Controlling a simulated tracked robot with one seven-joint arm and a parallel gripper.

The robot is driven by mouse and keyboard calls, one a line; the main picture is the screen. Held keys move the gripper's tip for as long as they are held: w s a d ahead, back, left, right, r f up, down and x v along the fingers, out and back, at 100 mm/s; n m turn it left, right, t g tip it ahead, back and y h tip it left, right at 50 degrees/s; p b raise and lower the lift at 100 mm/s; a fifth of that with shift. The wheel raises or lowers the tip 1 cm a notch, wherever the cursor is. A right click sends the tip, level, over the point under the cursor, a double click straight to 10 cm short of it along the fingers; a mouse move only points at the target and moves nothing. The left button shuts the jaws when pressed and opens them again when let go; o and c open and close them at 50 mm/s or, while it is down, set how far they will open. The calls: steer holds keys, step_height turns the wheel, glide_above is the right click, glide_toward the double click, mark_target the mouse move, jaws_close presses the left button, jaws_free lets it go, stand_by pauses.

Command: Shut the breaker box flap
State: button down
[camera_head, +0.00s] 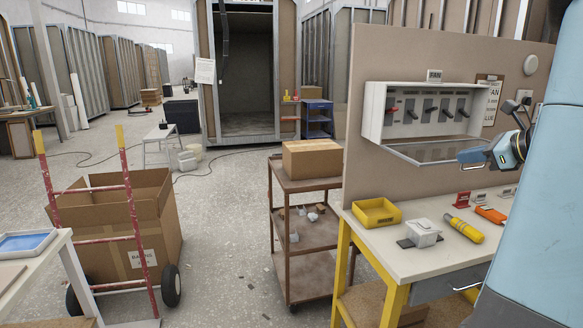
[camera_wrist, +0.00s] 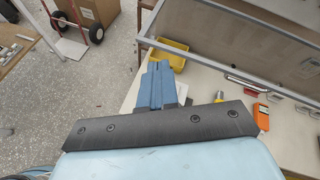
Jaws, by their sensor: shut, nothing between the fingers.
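The breaker box (camera_head: 374,112) is a pale open-fronted box on the brown panel, with a row of switches inside, one with a red lever. Its flap (camera_head: 432,153), a clear pane in a grey frame, hangs open below the box, sticking outward from its lower edge. In the wrist view the flap (camera_wrist: 235,52) spans the upper right. My gripper (camera_head: 464,156) is shut and empty by the flap's right end in the head view.
The workbench (camera_head: 400,250) below bears a yellow tray (camera_head: 377,213), a white switch box (camera_head: 423,233), a yellow tool (camera_head: 464,229) and an orange device (camera_head: 491,214). A brown cart with a cardboard box (camera_head: 312,158) stands left of it. A red hand truck (camera_head: 128,210) is farther left.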

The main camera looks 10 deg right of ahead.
steer(key=s+a+f+n+g, duration=0.1)
steer(key=s+a+n+g, duration=0.3)
steer(key=a, duration=0.5)
steer(key=s+a+f+n+g, duration=0.1)
steer(key=a+n, duration=0.6)
steer(key=a, duration=0.1)
steer(key=s+a+f+n+g+h, duration=0.1)
steer(key=s+a+n+h, duration=0.3)
steer(key=s+a+n, duration=0.4)
steer(key=s+f+n, duration=0.1)
steer(key=s+n, duration=0.2)
steer(key=n, duration=0.3)
steer(key=shift+s+a+f+n+g, duration=0.3)
steer(key=shift+s+f+g, duration=0.05)
steer(key=shift+s+g, duration=0.05)
steer(key=c, duration=1.8)
jaws_free()
steer(key=shift+s+n+h, duration=0.5)
steer(key=shift+n, duration=0.3)
steer(key=shift+c, duration=0.2)
steer(key=o, duration=0.4)
steer(key=shift+c, duration=0.2)
steer(key=shift+s, duration=0.15)
